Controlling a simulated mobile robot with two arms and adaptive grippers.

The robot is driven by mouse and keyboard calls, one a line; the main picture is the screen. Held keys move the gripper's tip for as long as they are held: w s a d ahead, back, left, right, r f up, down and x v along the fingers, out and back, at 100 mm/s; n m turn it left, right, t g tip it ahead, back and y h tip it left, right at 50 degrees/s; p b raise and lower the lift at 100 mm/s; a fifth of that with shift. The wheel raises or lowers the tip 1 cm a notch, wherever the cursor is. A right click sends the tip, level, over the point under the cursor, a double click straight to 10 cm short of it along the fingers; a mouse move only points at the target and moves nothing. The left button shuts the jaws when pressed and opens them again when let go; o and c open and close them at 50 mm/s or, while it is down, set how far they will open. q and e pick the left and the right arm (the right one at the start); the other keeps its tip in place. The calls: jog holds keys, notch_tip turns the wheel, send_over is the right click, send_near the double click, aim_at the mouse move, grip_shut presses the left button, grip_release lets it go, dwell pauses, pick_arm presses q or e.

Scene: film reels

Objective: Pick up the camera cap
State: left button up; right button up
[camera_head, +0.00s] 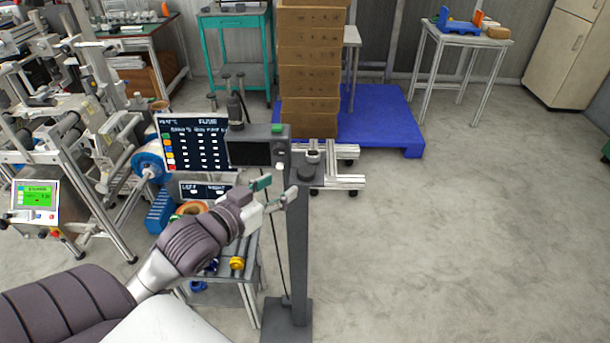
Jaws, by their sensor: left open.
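My left gripper (277,191) reaches in from the lower left and is open, with its fingertips apart and nothing seen between them. It is in front of a grey post (299,255) that stands on a flat base. A small dark and light round piece (312,157) sits at the top of the post, above and to the right of the fingertips. It may be the camera cap, but it is too small to be certain. A grey box with a dark screen (250,153) is just above the gripper. My right gripper is out of view.
A small table (250,290) under my left arm holds blue, orange and yellow parts, partly hidden. A machine (75,150) fills the left. Stacked cardboard boxes (309,75) stand on a blue pallet (385,120) behind the post. The floor at right is clear.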

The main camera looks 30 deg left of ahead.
aim_at(304, 172)
pick_arm(q)
jog(key=w, duration=0.4)
jog(key=shift+w+d+f+p, duration=0.2)
jog(key=shift+w+f+p, duration=0.15)
jog(key=shift+w+p, duration=0.05)
jog(key=w, duration=0.1)
jog(key=w+f, duration=0.1)
jog(key=w, duration=0.1)
jog(key=w+p, duration=0.1)
jog(key=shift+w+d+f, duration=0.15)
jog(key=shift+f, duration=0.1)
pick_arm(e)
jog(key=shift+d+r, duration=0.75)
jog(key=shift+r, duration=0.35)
pick_arm(q)
jog(key=shift+c, duration=0.3)
jog(key=c, duration=0.7)
jog(key=shift+o, duration=0.2)
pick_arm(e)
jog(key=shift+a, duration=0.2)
pick_arm(q)
jog(key=shift+r, duration=0.1)
